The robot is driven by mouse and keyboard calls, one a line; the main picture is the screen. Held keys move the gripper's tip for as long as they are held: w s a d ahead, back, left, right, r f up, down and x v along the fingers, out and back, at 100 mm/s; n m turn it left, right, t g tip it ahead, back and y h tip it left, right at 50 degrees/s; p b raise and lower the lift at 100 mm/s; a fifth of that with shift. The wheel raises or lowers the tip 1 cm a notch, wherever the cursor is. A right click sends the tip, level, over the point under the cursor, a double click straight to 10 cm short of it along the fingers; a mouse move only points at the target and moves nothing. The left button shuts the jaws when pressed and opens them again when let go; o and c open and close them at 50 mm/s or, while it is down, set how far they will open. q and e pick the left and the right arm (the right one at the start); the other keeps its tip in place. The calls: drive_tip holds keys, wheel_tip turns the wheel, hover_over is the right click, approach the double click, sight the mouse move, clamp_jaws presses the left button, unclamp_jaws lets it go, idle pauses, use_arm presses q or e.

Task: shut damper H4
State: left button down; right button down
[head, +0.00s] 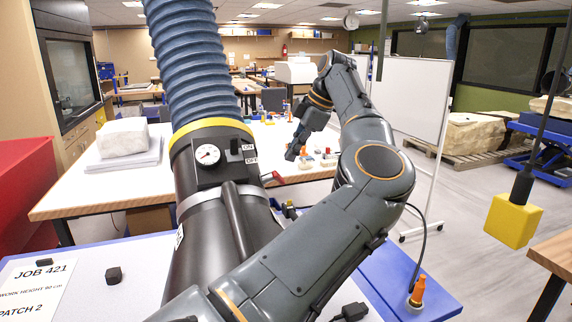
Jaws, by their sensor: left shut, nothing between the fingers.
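A black duct fitting (208,220) with a yellow collar stands in the middle, under a blue ribbed hose (190,60). It carries a round dial gauge (207,154) and ON and OFF labels (249,152). A red-ended lever (273,179) sticks out on its right side, near the OFF label. I cannot read an H4 mark; a small white label on the left side is too oblique. My left gripper (292,154) is shut and empty, above and beyond the lever in the picture, apparently apart from it. My arm hides the duct's lower right. My right gripper is not in view.
A white block (123,137) lies on the table behind, with small bottles and parts to the right. A yellow box (513,221) hangs at right. A job sheet (40,285) and small black cube (114,275) lie front left. An orange-capped item (417,291) stands front right.

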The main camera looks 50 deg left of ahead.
use_arm(q)
drive_tip(key=v, duration=0.6)
drive_tip(key=shift+r, duration=0.4)
drive_tip(key=shift+d+f, duration=0.1)
drive_tip(key=shift+d, duration=0.05)
